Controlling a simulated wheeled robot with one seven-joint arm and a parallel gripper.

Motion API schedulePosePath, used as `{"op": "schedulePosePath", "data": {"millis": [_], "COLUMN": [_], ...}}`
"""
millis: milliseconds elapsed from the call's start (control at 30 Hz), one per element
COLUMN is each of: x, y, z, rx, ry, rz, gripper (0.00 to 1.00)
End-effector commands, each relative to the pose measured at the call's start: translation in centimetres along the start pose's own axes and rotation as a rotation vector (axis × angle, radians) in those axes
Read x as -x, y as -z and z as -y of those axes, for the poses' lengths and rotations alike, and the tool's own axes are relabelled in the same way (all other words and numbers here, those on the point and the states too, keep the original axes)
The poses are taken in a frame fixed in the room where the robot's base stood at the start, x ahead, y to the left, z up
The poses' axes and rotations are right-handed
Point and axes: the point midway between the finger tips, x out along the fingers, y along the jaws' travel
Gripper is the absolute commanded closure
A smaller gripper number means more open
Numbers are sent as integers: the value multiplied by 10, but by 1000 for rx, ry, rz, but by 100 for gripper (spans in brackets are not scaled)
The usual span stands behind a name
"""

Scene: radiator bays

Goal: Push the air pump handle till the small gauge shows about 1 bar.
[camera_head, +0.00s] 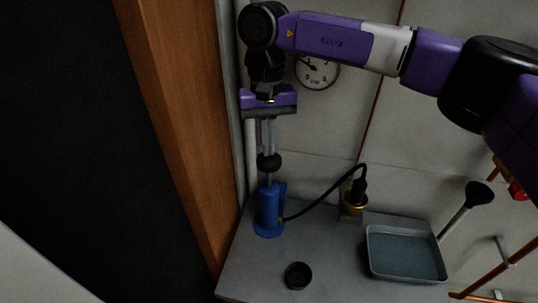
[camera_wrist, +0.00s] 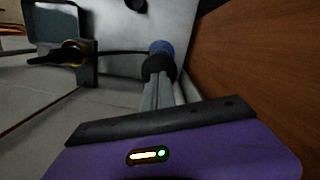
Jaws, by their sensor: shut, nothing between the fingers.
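The blue air pump (camera_head: 268,212) stands upright on the grey shelf, with its black round handle (camera_head: 269,163) raised above it on a thin rod. My gripper (camera_head: 267,149) points down with its fingers shut and empty, tips directly above the handle. Whether they touch it I cannot tell. The wrist view also shows the handle (camera_wrist: 159,67) just beyond the fingertips, with the blue pump (camera_wrist: 160,47) behind it. A round white gauge (camera_head: 319,73) marked in bar hangs on the wall, its top edge partly covered by my arm. Its needle points left and slightly up; the exact reading is unclear.
A black hose (camera_head: 325,203) curves from the pump to a brass fitting (camera_head: 354,203). A grey tray (camera_head: 405,279) and a small dark cup (camera_head: 298,276) are on the shelf (camera_head: 250,277). A wooden post (camera_head: 185,125) stands close left of the pump.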

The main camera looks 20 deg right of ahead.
Motion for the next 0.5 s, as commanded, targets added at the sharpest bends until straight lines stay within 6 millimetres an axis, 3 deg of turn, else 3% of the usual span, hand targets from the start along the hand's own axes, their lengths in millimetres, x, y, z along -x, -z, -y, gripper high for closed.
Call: {"op": "schedulePosePath", "data": {"millis": [33, 400, 500], "x": [-11, -51, -49], "y": [0, 4, 4], "z": [0, 0, 0], "rx": [0, 0, 0], "ry": [-1, -1, -1], "rz": [3, 2, 2], "gripper": [100, 100, 100]}}
